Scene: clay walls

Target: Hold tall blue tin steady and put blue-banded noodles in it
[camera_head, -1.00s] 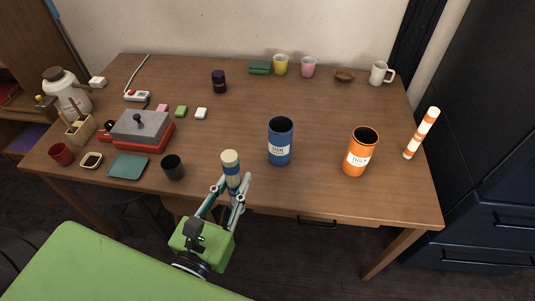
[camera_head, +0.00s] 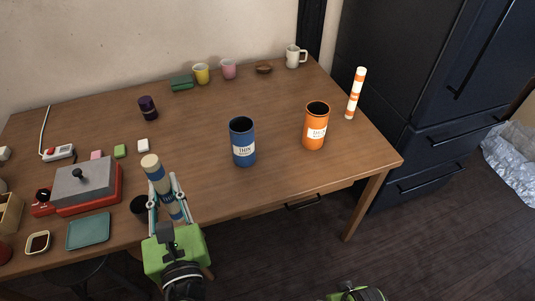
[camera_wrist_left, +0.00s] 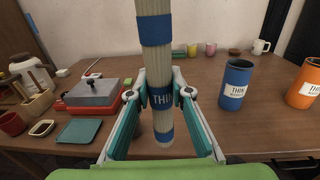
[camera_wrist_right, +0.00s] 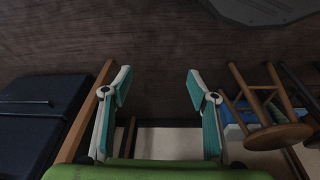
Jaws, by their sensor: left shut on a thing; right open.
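The tall blue tin (camera_head: 242,142) stands upright and open-topped on the table, right of my left gripper; it also shows in the left wrist view (camera_wrist_left: 236,84). The blue-banded noodles (camera_head: 155,172) are a pale upright bundle with blue bands. My left gripper (camera_head: 166,197) is shut on them near the table's front edge, and in the left wrist view the fingers press the noodles (camera_wrist_left: 155,60) from both sides. My right gripper (camera_wrist_right: 158,85) is open and empty, over the floor below the table. Only a green piece of it shows at the bottom of the head view.
An orange tin (camera_head: 316,127) stands right of the blue tin, with orange-banded noodles (camera_head: 355,94) upright beyond it. A dark cup (camera_head: 139,204) is beside the held noodles. Cups and a mug (camera_head: 295,57) line the back. The table between is clear.

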